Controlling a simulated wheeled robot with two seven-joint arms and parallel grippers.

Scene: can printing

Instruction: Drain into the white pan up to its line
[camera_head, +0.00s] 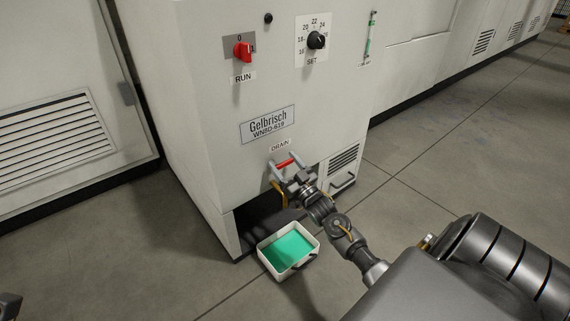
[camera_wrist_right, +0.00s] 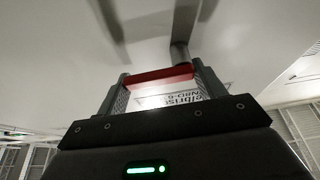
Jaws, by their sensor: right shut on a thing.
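The white pan (camera_head: 268,265) sits on the floor below the machine's drain, partly in front of the dark opening. Green liquid (camera_head: 288,248) covers its bottom; I cannot make out the line on its wall. The red drain handle (camera_head: 284,164) is on the machine front under the DRAIN label (camera_head: 280,146). My right gripper (camera_head: 284,168) is shut on this handle. The right wrist view shows the red handle (camera_wrist_right: 158,76) between the two fingers. A yellowish spout (camera_head: 281,197) hangs below; I cannot see a stream. A dark piece at the lower left corner may be my left gripper (camera_head: 8,304).
The machine front carries a red RUN knob (camera_head: 243,51), a black SET dial (camera_head: 316,40) and a green sight gauge (camera_head: 369,38). The concrete floor around the pan is clear.

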